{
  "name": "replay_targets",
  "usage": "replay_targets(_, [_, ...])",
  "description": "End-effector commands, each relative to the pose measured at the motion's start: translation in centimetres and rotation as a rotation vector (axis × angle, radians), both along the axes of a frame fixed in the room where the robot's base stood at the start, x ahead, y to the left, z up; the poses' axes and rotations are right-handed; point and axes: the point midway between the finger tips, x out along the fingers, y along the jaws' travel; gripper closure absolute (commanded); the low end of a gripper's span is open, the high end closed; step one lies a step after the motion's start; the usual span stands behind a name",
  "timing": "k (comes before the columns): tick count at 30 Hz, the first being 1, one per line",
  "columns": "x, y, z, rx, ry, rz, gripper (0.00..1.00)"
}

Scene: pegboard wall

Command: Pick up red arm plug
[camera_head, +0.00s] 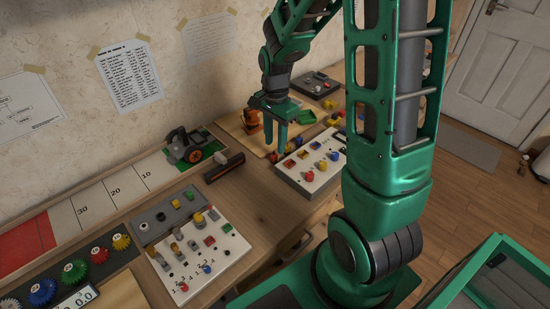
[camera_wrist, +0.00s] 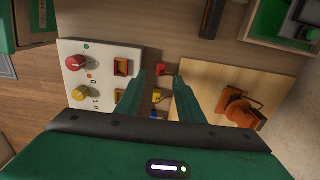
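A small red piece (camera_wrist: 165,69), which looks like the red arm plug, lies on the wooden surface in the wrist view, with a thin dark line beside it. It also shows as a red spot just below my fingers in the head view (camera_head: 273,157). My gripper (camera_wrist: 159,76) is open and empty, with its fingers on either side of the red piece in the picture. In the head view, my gripper (camera_head: 276,148) points down over the bench. I cannot tell how high the fingertips are above the piece.
A white panel (camera_wrist: 102,52) with red and yellow knobs and sockets lies close on the left in the wrist view. A wooden board (camera_wrist: 270,85) with an orange device (camera_wrist: 240,108) lies on the right. Small yellow and blue pieces (camera_wrist: 157,95) lie close by the red piece.

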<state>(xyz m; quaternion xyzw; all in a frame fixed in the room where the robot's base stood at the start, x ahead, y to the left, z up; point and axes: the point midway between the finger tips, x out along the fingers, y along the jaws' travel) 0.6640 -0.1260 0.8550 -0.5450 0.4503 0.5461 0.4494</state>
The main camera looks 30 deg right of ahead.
Motion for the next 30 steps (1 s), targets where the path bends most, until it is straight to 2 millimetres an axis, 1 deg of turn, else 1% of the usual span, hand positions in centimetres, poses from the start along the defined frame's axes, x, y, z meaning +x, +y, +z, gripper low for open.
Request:
replay_targets(5, [0.0,0.0,-1.0,0.000,0.000,0.000,0.66])
replay_targets(12, [0.3,0.4,-4.2,0.000,0.003,-0.001,0.66])
replay_targets(15, [0.3,0.4,-5.2,0.001,0.002,0.000,0.66])
replay_targets(18, [0.4,0.3,-5.6,0.000,0.000,0.000,0.66])
replay_targets(25, [0.4,0.3,-5.7,0.000,-0.001,0.000,0.66])
replay_targets(26, [0.4,0.3,-5.7,0.000,-0.001,0.000,0.73])
replay_targets(27, [0.4,0.3,-5.7,0.000,-0.001,0.000,0.82])
replay_targets(29, [0.4,0.3,-5.6,0.000,-0.001,0.000,0.97])
replay_targets(30, [0.4,0.3,-5.6,0.000,-0.001,0.000,1.00])
